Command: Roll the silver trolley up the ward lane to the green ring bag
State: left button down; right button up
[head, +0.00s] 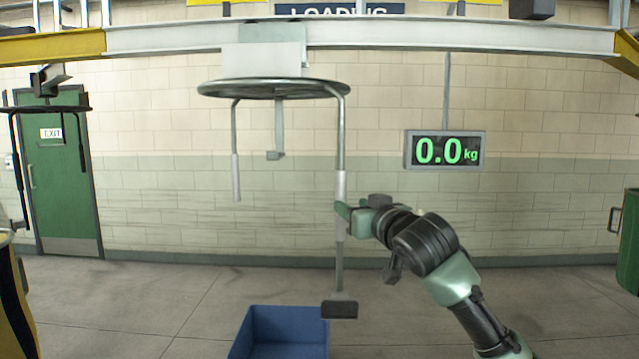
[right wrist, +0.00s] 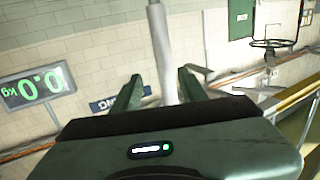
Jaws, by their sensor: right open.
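The silver trolley (head: 265,50) hangs on the overhead beam, with a dark round ring below it and several rods hanging down. Its longest rod (head: 340,130) has a pale sleeve and ends in a dark block near the floor. My right gripper (head: 345,215) is at that sleeve, open. In the right wrist view, the rod (right wrist: 162,50) stands between the two spread fingers of the gripper (right wrist: 160,92); contact cannot be told. I cannot make out a green ring bag. My left gripper is not in view.
The overhead beam (head: 450,36) spans the view. A blue bin (head: 285,325) stands below the ring. A display (head: 445,150) reads 0.0 kg. Another dark ring hanger (head: 50,108) hangs at left by a green door (head: 58,180). A green container (head: 630,240) is at far right.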

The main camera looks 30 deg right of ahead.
aim_at(344, 191)
jog(key=w, duration=0.1)
jog(key=w+r, duration=0.1)
jog(key=w+p, duration=0.1)
jog(key=shift+a+r, duration=0.3)
jog(key=shift+r, duration=0.1)
jog(key=shift+w+d+r+p, duration=0.2)
jog(key=shift+w+p, duration=0.4)
jog(key=shift+p, duration=0.05)
jog(key=shift+w+d+r+p, duration=0.15)
jog(key=shift+w+r+p, duration=0.05)
jog(key=shift+w+p, duration=0.4)
jog(key=w, duration=0.1)
jog(key=w+p, duration=0.1)
jog(key=w, duration=0.1)
jog(key=shift+d+f, duration=0.15)
jog(key=shift+f, duration=0.25)
grip_shut()
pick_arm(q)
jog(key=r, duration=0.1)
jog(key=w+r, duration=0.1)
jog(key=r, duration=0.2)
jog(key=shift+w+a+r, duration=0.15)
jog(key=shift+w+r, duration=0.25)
pick_arm(e)
jog(key=shift+s, duration=0.1)
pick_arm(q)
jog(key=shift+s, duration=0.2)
